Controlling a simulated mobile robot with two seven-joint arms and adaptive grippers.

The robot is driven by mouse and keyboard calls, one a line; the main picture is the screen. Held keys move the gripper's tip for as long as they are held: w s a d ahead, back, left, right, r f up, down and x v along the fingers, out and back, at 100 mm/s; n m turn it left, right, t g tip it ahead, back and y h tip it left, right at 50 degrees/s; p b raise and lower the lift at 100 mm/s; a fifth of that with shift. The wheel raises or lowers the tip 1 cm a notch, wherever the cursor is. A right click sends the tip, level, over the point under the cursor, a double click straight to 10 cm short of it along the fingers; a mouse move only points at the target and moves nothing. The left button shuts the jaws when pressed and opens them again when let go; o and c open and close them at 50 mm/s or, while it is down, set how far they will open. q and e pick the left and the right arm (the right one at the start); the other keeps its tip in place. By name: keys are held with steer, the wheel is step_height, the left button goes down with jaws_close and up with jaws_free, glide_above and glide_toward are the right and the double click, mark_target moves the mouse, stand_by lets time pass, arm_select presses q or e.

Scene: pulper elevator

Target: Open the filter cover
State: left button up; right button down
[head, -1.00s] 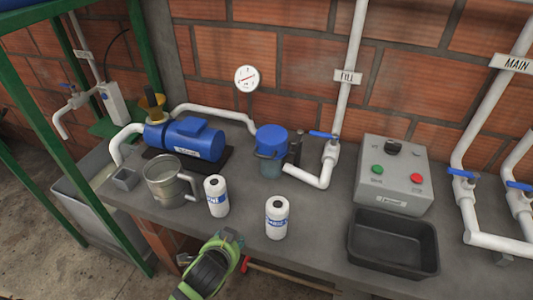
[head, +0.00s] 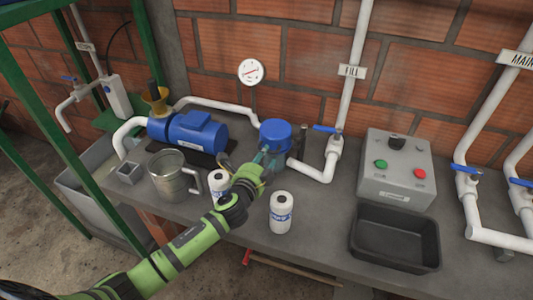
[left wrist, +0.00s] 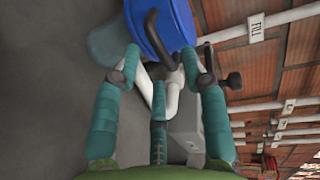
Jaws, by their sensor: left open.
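The blue filter cover (head: 273,131) sits on top of the filter housing near the wall, right of the blue pump. In the left wrist view the cover (left wrist: 172,22) fills the top middle, with a dark curved handle (left wrist: 153,38) at its side. The clear housing (left wrist: 108,42) shows to its left. My left gripper (head: 262,163) is in front of the filter and hides its lower part. In the left wrist view its teal fingers (left wrist: 162,68) are spread, with the handle just beyond and between the tips. Contact cannot be told. My right gripper is not in view.
Two white cartridges (head: 281,213) stand on the counter (head: 320,225), one partly behind my left arm. A metal jug (head: 170,178) stands left. A white pipe with a blue valve (head: 326,129), a control box (head: 395,170) and a black tray (head: 394,262) are right.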

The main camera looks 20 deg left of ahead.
mark_target(274, 138)
arm_select(q)
steer(key=shift+w+f, duration=0.15)
steer(key=shift+w, duration=0.55)
steer(key=shift+w+f, duration=0.15)
steer(key=shift+w, duration=0.5)
jaws_close()
steer(key=shift+r, duration=0.15)
